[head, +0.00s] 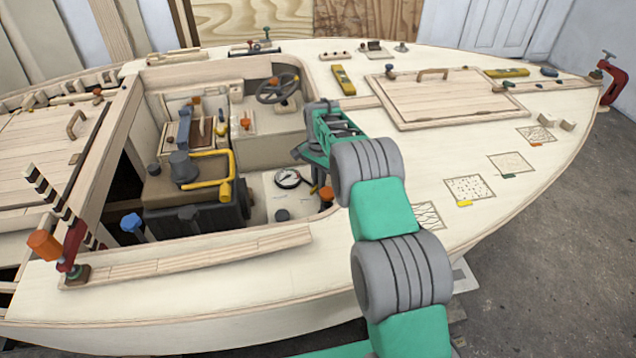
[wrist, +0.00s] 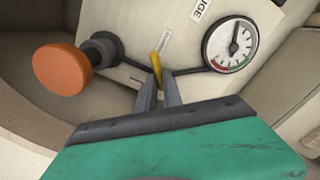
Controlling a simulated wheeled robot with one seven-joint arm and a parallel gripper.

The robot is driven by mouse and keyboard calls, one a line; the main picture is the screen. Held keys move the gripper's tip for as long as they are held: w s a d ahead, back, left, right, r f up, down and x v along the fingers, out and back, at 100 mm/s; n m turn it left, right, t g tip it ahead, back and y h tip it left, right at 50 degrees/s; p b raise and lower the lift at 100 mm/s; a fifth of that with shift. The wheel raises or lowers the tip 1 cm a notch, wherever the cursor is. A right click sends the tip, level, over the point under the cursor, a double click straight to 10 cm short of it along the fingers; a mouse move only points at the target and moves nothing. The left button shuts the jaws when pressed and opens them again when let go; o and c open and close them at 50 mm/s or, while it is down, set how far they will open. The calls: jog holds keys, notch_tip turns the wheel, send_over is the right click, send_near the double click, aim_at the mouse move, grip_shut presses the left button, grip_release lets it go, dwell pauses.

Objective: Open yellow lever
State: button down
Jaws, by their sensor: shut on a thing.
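The yellow lever (wrist: 156,66) is a short, thin piece on a pale panel in the wrist view. My gripper (wrist: 159,90) is shut on its near end, with one grey finger on each side. The lever stands nearly upright in the picture, slightly tilted, between dark pipes that run to a gauge and an orange knob. In the head view my gripper hangs over the right side of the cockpit opening, and I cannot make out this lever there.
A round gauge (wrist: 230,43) is right of the lever and an orange knob (wrist: 62,68) is left of it, both close. In the head view, a dark engine-like block with a yellow bent handle (head: 214,170) stands left in the cockpit. The cockpit rim surrounds my gripper.

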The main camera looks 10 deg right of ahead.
jog(key=shift+n, duration=0.6)
jog(key=c, duration=1.5)
grip_release()
jog(key=shift+r, duration=0.1)
notch_tip(320, 180, up, 8)
jog(key=shift+f, duration=0.15)
